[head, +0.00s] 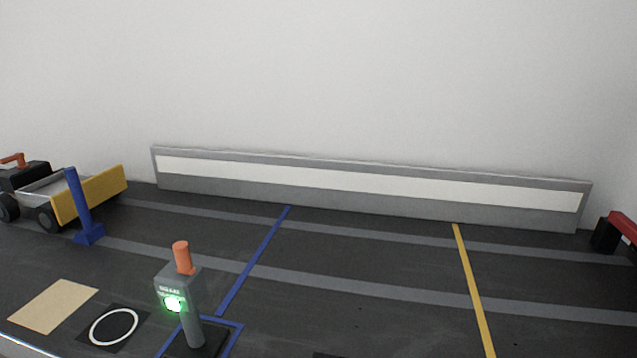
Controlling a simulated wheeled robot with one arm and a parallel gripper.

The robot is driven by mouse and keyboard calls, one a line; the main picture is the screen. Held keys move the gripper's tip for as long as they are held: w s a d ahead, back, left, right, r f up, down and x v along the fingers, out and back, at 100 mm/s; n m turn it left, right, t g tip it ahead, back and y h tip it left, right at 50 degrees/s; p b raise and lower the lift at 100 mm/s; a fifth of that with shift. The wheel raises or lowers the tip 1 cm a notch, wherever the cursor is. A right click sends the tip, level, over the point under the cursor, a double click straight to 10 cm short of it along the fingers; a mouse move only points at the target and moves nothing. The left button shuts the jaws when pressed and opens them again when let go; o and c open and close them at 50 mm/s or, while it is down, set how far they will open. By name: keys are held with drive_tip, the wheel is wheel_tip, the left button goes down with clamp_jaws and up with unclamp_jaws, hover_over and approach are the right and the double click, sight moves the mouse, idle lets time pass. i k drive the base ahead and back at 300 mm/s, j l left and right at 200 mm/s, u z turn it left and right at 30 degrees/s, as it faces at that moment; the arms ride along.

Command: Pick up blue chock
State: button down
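The blue chock (79,207) stands at the left of the head view. It has a tall upright post, leaning slightly, on a small wedge-like base. It stands on the dark floor mat just in front of a toy-like truck (60,195) with a yellow tailgate panel. The chock overlaps the panel in the picture, and I cannot tell whether it touches the truck or a wheel. My gripper is not in view.
A grey post (190,305) with a green light and orange top stands in front, right of the chock. A tan square (54,305) and black square with white ring (113,327) lie flat nearby. A grey-white barrier (370,190) lines the back wall. A red-black object (620,232) stands far right.

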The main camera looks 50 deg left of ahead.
sight(92, 232)
drive_tip(key=u, duration=3.05)
